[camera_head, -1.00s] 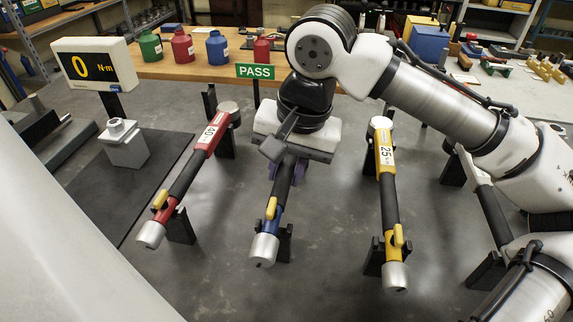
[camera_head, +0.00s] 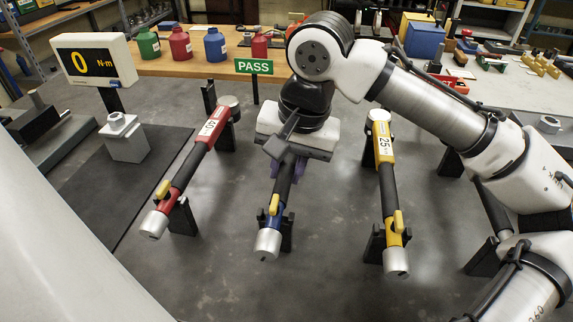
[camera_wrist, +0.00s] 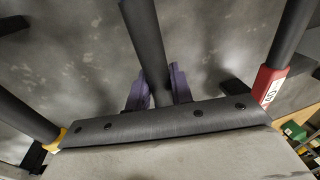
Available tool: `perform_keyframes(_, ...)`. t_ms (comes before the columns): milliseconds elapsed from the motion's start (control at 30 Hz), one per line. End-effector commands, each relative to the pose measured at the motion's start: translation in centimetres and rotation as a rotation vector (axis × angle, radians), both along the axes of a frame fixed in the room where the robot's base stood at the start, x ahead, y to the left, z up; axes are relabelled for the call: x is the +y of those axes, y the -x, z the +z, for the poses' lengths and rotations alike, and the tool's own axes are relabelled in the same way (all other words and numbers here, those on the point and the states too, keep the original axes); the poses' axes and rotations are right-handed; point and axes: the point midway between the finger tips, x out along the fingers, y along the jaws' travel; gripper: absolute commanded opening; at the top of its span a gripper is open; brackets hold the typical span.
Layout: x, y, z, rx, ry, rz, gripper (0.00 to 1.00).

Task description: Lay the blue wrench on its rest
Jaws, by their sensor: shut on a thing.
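The blue wrench (camera_head: 268,242) lies between the red and yellow wrenches in the head view, its silver end toward me. Its dark shaft (camera_wrist: 148,40) runs between my gripper's purple fingers (camera_wrist: 160,90) in the wrist view. My gripper (camera_head: 279,168) is shut on this shaft from above. The black rest (camera_head: 287,232) stands by the wrench's near end; I cannot tell whether the wrench touches it. The wrench's far end is hidden behind my gripper and wrist.
The red wrench (camera_head: 181,178) lies on black supports at left, and the yellow wrench (camera_head: 388,185) on supports at right. A tester block (camera_head: 124,140) stands on a dark mat beside a display (camera_head: 93,60) reading 0. A green PASS sign (camera_head: 254,67) stands behind.

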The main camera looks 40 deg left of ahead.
Motion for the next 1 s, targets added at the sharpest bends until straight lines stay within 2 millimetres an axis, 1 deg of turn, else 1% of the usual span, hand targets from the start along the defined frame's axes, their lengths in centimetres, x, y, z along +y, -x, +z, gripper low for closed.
perform_keyframes(33, 0.0, 0.0, 0.1, -0.001, -0.003, 0.0, 0.24)
perform_keyframes(200, 0.0, 0.0, 0.1, -0.001, -0.002, 0.0, 0.46)
perform_keyframes(233, 0.0, 0.0, 0.1, 0.0, -0.001, 0.0, 0.48)
perform_keyframes(467, 0.0, 0.0, 0.0, 0.001, 0.002, 0.0, 0.48)
perform_keyframes(567, -0.1, 0.0, 0.4, 0.0, 0.0, 0.0, 0.48)
perform_keyframes(667, -0.2, -0.1, 1.5, -0.001, -0.002, -0.001, 0.48)
perform_keyframes(767, -0.6, -0.1, 3.4, -0.002, -0.002, -0.001, 0.48)
perform_keyframes(1000, -1.7, -0.3, 9.0, -0.002, -0.003, 0.001, 0.48)
